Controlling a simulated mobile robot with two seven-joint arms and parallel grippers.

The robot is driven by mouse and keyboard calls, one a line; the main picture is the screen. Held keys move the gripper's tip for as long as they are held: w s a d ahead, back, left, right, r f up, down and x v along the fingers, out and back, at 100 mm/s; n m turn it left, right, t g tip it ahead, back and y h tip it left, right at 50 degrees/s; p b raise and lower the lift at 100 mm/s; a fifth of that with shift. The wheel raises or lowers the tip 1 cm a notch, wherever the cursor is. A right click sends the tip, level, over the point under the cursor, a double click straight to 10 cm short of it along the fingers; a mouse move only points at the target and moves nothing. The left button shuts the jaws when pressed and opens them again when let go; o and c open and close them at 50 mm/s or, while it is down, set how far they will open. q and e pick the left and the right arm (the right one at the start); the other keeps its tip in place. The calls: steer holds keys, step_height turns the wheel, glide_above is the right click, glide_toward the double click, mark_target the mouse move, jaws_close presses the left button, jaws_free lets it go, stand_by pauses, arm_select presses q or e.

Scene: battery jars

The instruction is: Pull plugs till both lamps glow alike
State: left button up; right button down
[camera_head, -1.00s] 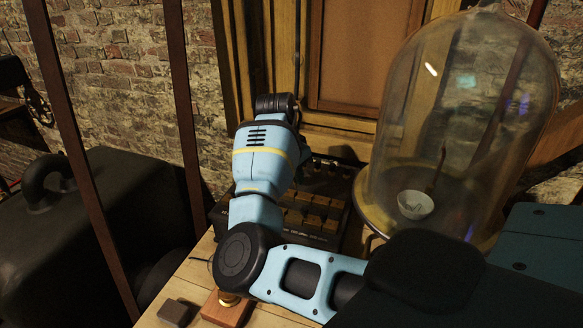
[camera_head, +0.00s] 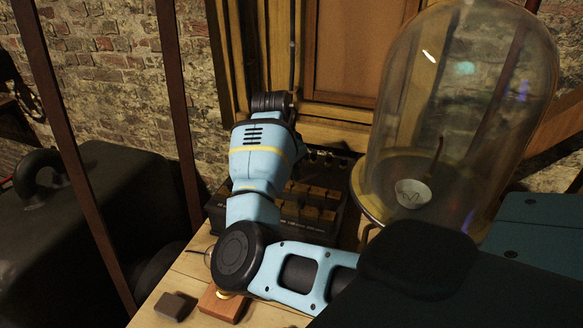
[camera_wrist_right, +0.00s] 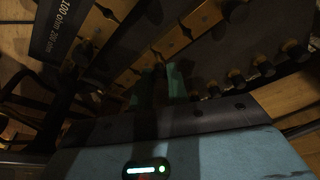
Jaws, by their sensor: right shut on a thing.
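The dark plug box (camera_head: 326,232) with rows of brass blocks stands on the wooden bench, partly hidden behind my right arm. In the right wrist view its brass blocks (camera_wrist_right: 196,22), black plugs (camera_wrist_right: 84,52) and a "100 ohm 200 ohm" label (camera_wrist_right: 62,28) show in dim light. My right gripper (camera_wrist_right: 165,84) is over the box among the blocks, its fingers shut on what looks like a plug; the plug itself is too dark to make out. In the head view my forearm hides this gripper. My left gripper is not in view. I see no glowing lamp.
A glass bell jar (camera_head: 470,110) with a small white cup (camera_head: 412,193) inside stands right of the box. A wooden block (camera_head: 222,304) with a brass fitting and a small dark block (camera_head: 172,306) lie at the bench's front left. A row of terminals (camera_wrist_right: 262,62) lines one box edge.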

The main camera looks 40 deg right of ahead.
steer(key=shift+f+p, duration=0.3)
steer(key=shift+f, duration=0.65)
stand_by(1.1)
steer(key=c, duration=1.3)
jaws_free()
steer(key=v, duration=0.7)
steer(key=shift+a+r, duration=0.1)
steer(key=shift+r, duration=0.3)
